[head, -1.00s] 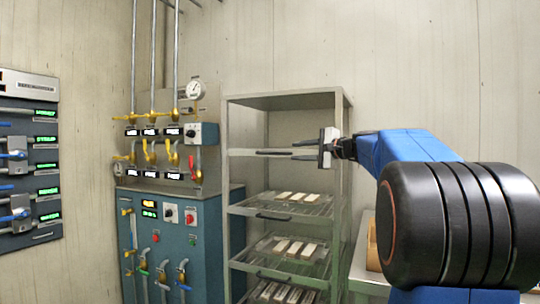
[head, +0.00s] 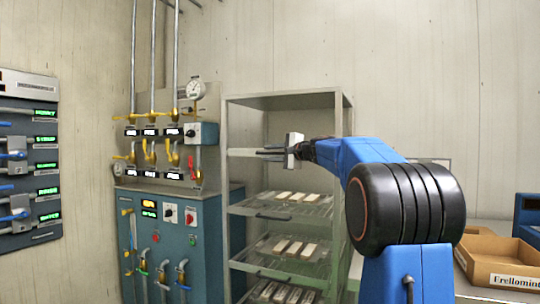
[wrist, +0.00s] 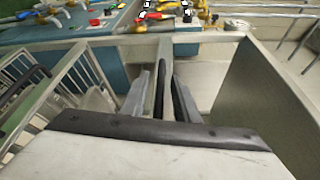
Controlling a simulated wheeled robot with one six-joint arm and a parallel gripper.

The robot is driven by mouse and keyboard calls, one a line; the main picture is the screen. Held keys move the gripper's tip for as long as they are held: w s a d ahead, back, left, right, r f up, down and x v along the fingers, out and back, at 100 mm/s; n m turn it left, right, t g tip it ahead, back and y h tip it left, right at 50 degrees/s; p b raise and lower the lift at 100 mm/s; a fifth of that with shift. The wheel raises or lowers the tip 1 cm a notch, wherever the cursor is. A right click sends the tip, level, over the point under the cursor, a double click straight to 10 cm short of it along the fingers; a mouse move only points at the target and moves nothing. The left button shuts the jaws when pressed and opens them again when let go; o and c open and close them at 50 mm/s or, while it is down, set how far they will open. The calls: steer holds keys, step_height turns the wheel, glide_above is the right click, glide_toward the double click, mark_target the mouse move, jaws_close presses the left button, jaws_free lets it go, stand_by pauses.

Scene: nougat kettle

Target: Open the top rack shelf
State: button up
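The grey metal rack (head: 342,125) stands in the middle of the head view. Its top shelf (head: 240,152) is seen edge-on, level with my gripper, and looks pushed in. My gripper (head: 265,153) is at the front of this shelf, its fingers reaching left along the front edge where the dark handle is. In the wrist view my gripper (wrist: 162,98) has its two grey fingers apart, with a dark bar, likely the handle (wrist: 182,100), between them, nearer the right finger. I cannot tell whether either finger touches it.
Lower rack shelves (head: 285,205) carry pale bars. A blue control cabinet (head: 175,235) with pipes and valves stands close left of the rack. A wall panel (head: 28,155) is at far left. A cardboard tray (head: 500,262) sits on a table at right.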

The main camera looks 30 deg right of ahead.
steer(key=shift+w, duration=0.1)
jaws_close()
steer(key=shift+a, duration=0.1)
steer(key=s+a, duration=1.5)
steer(key=a, duration=0.4)
steer(key=shift+s+a, duration=0.15)
steer(key=shift+a, duration=0.05)
jaws_free()
